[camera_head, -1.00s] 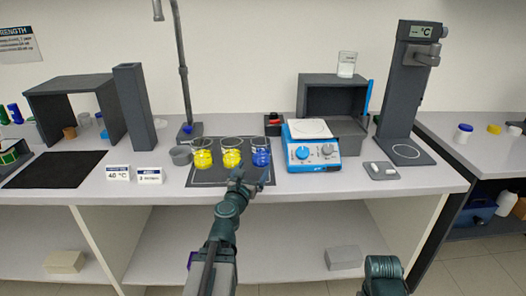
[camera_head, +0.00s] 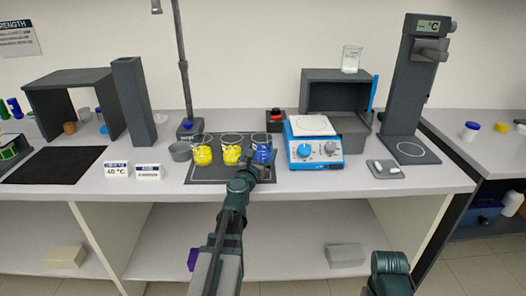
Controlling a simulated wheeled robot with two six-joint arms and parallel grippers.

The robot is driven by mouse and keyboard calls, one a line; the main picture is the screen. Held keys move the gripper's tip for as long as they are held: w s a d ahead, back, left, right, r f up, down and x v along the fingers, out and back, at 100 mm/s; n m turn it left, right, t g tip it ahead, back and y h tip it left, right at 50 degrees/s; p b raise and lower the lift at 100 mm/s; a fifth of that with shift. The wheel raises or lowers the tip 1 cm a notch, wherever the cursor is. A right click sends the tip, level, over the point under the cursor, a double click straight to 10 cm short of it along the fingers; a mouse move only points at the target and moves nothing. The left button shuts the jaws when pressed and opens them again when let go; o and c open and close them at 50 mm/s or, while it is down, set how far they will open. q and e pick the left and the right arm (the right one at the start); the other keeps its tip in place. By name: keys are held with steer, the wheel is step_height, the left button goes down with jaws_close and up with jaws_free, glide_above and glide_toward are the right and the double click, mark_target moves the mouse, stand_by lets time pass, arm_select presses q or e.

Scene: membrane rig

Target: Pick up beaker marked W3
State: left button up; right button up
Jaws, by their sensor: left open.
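Three beakers stand in a row on a dark mat (camera_head: 225,179) on the bench: a yellow-filled left beaker (camera_head: 202,156), a yellow-filled middle beaker (camera_head: 231,155) and a blue-filled right beaker (camera_head: 262,154). Their labels are too small for me to read, so I cannot tell which is W3. My left gripper (camera_head: 257,160) is open at the right beaker and overlaps its front in the picture. I cannot tell whether it touches the glass. Of my right arm, only a link shows at the bottom right; its gripper is not in view.
A blue-and-white hotplate (camera_head: 314,150) stands just right of the mat. A grey cup (camera_head: 180,151) and a tall stand (camera_head: 186,90) are to the left. Small sign cards (camera_head: 118,168) stand near the front edge. A clear beaker (camera_head: 351,59) sits on a dark box (camera_head: 337,77).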

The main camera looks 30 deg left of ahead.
arm_select(q)
steer(key=x, duration=0.4)
steer(key=shift+a+f, duration=0.2)
steer(key=shift+f, duration=0.05)
steer(key=shift+w, duration=0.35)
steer(key=shift+s, duration=0.1)
steer(key=shift+c, duration=0.6)
steer(key=c, duration=1.3)
arm_select(e)
steer(key=shift+w+d+f, duration=0.1)
steer(key=shift+w+f, duration=0.1)
steer(key=shift+w, duration=0.2)
arm_select(q)
steer(key=shift+r, duration=0.1)
arm_select(e)
steer(key=shift+r, duration=0.1)
